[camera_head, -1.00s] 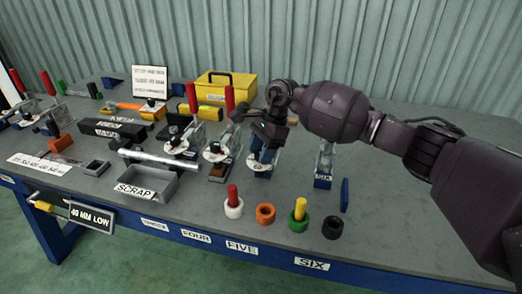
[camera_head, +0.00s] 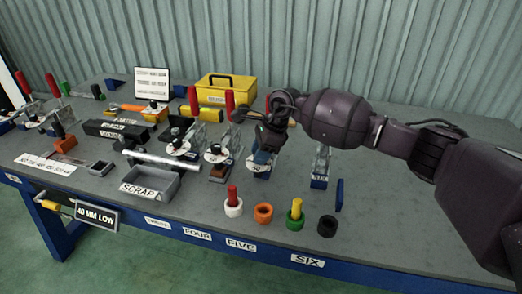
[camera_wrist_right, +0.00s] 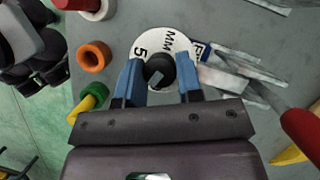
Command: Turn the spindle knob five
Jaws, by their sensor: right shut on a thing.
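The spindle knob (camera_wrist_right: 160,71) is a round black knob with a lighter mark on top, over a white dial plate with black lettering, "MM" and a "5" showing. In the right wrist view it sits between the blue fingers of my right gripper (camera_wrist_right: 160,82), which is shut on it. In the head view my right gripper (camera_head: 266,138) is over the blue-based station (camera_head: 260,172) behind the FIVE label (camera_head: 241,245); the knob is hidden there by the gripper.
A red-handled clamp (camera_wrist_right: 299,128) stands close to the right gripper. Red-and-white, orange (camera_head: 264,213), green-and-yellow and black (camera_head: 327,226) pieces lie in front. The SCRAP tray (camera_head: 152,184) is left; a yellow toolbox (camera_head: 226,90) is behind. The tabletop at right is mostly bare.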

